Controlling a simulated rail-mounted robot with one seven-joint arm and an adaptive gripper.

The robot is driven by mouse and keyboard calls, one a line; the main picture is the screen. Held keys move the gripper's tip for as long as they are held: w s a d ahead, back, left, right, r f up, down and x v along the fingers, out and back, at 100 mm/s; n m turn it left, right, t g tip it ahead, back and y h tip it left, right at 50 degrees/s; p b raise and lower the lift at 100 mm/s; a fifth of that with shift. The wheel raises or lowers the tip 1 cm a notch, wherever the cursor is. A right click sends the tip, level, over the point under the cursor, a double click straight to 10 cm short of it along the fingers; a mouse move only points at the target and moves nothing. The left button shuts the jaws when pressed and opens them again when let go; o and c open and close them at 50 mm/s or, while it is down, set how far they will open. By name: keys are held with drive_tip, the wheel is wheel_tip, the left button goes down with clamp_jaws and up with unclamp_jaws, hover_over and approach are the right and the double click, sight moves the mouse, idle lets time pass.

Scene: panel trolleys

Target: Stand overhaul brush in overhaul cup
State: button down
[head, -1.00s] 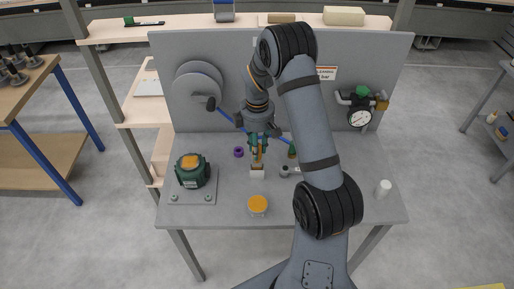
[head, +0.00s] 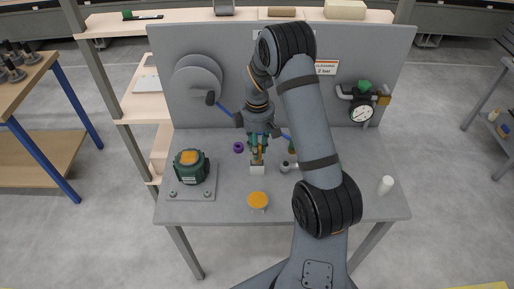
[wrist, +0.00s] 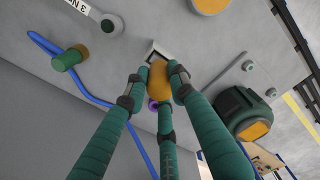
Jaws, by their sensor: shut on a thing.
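My gripper (head: 258,150) has green fingers and points down over the bench, shut on the overhaul brush (wrist: 159,82). The brush's orange part shows between the fingers in the wrist view; its lower end is hidden. The overhaul cup (head: 257,170), a small pale square holder, stands on the bench directly below the gripper. Its rim also shows just past the brush in the wrist view (wrist: 152,50). The brush looks roughly upright over or at the cup's opening; I cannot tell whether its end is inside.
A green pump with an orange top (head: 190,167) stands left on a plate. An orange-lidded jar (head: 258,201) stands in front of the cup. A purple ring (head: 238,147) and blue hose lie behind. A white cylinder (head: 386,185) stands right.

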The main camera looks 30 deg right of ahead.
drive_tip(key=shift+f+b, duration=0.35)
drive_tip(key=shift+f, duration=0.15)
drive_tip(key=c, duration=1.5)
unclamp_jaws()
drive_tip(key=shift+r, duration=0.1)
drive_tip(key=shift+o, duration=0.6)
wheel_tip(320, 180, up, 12)
wheel_tip(320, 180, down, 12)
drive_tip(key=shift+r+p, duration=0.6)
